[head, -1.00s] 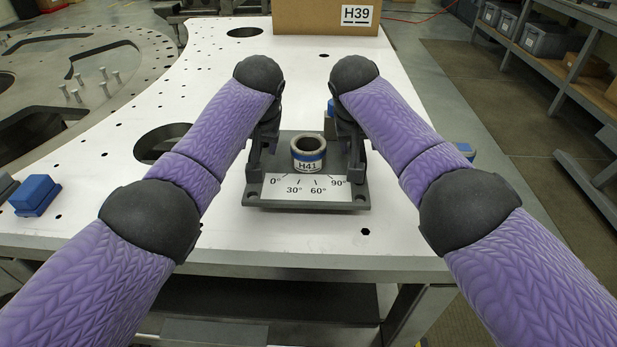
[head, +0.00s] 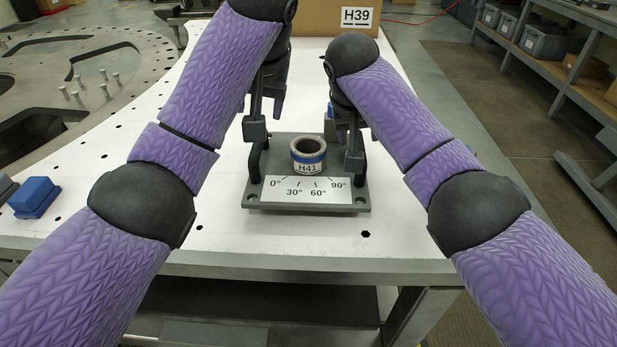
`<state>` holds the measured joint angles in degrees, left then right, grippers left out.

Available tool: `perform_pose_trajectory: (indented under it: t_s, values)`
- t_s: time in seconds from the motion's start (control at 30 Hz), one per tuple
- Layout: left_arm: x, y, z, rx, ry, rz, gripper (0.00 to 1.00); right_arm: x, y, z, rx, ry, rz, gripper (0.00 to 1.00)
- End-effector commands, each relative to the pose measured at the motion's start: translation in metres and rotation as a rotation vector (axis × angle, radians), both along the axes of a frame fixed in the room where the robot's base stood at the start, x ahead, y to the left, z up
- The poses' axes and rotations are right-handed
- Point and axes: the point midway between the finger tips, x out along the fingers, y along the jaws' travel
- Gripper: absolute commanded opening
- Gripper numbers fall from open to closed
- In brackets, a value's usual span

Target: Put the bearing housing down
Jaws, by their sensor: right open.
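The bearing housing shows a grey ring with a blue band and an H41 label (head: 308,158). Its dark base plate (head: 256,196) has an angle scale from 0° to 90° on the front and upright handles at both sides. The base plate rests flat on the white table (head: 220,225). My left gripper (head: 266,112) is above the left handle (head: 256,160), with its fingers apart and nothing between them. My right gripper (head: 350,145) is open at the right handle, which it partly hides. I cannot tell whether it touches the handle.
A cardboard box labelled H39 (head: 310,22) stands at the table's back. A blue block (head: 35,197) lies at the left, near the large perforated ring plate (head: 60,75). The white table is clear in front of the base plate and to its right.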

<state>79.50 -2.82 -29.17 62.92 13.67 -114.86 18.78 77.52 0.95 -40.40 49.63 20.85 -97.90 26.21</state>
Motion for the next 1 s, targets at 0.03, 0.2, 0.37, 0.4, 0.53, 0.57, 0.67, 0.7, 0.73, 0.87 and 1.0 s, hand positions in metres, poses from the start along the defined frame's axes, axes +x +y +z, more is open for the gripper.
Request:
perform_pose_trajectory:
  t_s: [0.03, 0.2, 0.37, 0.4, 0.53, 0.57, 0.67, 0.7, 0.73, 0.87, 1.0]
  values:
    - [0.000, 0.000, 0.000, 0.000, 0.000, 0.000, 0.64, -0.004, 0.003, 0.014, 0.002, -0.007, 0.003, 0.64]
    - [0.000, 0.000, 0.000, 0.000, 0.000, 0.000, 0.64, -0.021, 0.012, 0.053, 0.002, -0.005, 0.001, 0.64]
    - [0.000, 0.000, 0.000, 0.000, 0.000, 0.000, 0.64, -0.029, 0.015, 0.070, 0.000, -0.002, -0.001, 0.64]
    - [0.000, 0.000, 0.000, 0.000, 0.000, 0.000, 0.64, -0.030, 0.015, 0.071, 0.000, -0.001, -0.001, 0.64]
    - [0.000, 0.000, -0.001, 0.000, 0.000, 0.000, 0.64, -0.030, 0.015, 0.072, 0.000, 0.000, -0.001, 0.64]
    - [0.000, 0.000, -0.001, 0.000, 0.000, 0.000, 0.64, -0.030, 0.015, 0.072, 0.000, 0.000, -0.001, 0.64]
    - [0.000, 0.000, 0.000, 0.000, 0.000, 0.000, 0.64, -0.030, 0.015, 0.072, 0.000, -0.001, -0.001, 0.64]
    - [0.000, 0.000, 0.002, 0.000, 0.000, 0.000, 0.64, -0.030, 0.015, 0.075, 0.000, -0.002, -0.001, 0.64]
    - [-0.001, 0.000, 0.004, 0.000, 0.000, 0.000, 0.64, -0.030, 0.015, 0.079, 0.000, -0.003, 0.000, 0.64]
    - [-0.003, -0.001, 0.015, 0.001, -0.002, -0.001, 0.64, -0.031, 0.015, 0.097, -0.001, -0.009, 0.000, 0.64]
    - [-0.005, -0.002, 0.022, 0.001, -0.001, 0.000, 0.64, -0.032, 0.015, 0.112, 0.000, -0.013, -0.001, 0.64]
